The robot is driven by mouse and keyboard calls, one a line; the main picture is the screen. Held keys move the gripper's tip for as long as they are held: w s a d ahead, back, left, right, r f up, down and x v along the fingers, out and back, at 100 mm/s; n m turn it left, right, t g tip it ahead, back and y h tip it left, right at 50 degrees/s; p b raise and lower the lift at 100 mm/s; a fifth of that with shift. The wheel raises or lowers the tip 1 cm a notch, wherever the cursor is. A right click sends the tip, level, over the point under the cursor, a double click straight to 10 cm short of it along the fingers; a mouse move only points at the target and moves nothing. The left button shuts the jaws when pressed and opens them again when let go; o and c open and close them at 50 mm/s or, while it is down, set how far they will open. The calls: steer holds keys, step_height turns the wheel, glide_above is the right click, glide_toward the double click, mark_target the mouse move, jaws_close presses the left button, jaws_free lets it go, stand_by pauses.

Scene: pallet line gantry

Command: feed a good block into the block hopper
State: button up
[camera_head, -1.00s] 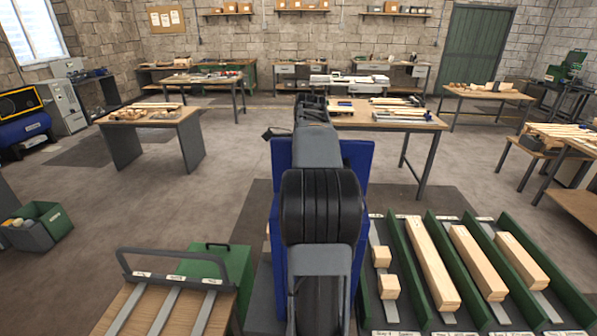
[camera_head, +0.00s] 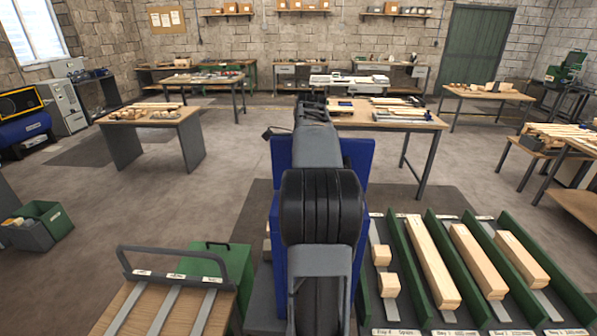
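Two short pale wood blocks lie in the leftmost lane of the rack at the lower right, a far block (camera_head: 382,255) and a near block (camera_head: 388,285), with a gap between them. Their faces show no clear defect at this size. My arm fills the middle of the view and reaches away from the camera. My gripper's fingers are hidden behind the arm, so I cannot see whether they hold anything. Blue panels (camera_head: 357,160) show on both sides of my arm. I cannot tell which thing is the block hopper.
Green dividers (camera_head: 409,255) separate the rack lanes, which also hold long boards (camera_head: 432,262). A railed tray (camera_head: 145,308) and a green box (camera_head: 238,262) stand lower left. A green bin (camera_head: 45,232) is far left. Floor is clear between the left table (camera_head: 155,120) and my arm.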

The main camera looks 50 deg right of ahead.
steer(key=shift+f, duration=0.7)
steer(key=o, duration=1)
steer(key=shift+f, duration=0.1)
steer(key=shift+o, duration=0.2)
steer(key=r+p, duration=0.1)
steer(key=r, duration=0.1)
steer(key=r+p, duration=0.4)
steer(key=shift+s+d+r, duration=0.3)
steer(key=shift+d+r, duration=0.05)
steer(key=shift+s+d+r, duration=0.1)
steer(key=shift+s+r, duration=0.05)
steer(key=shift+r, duration=1.25)
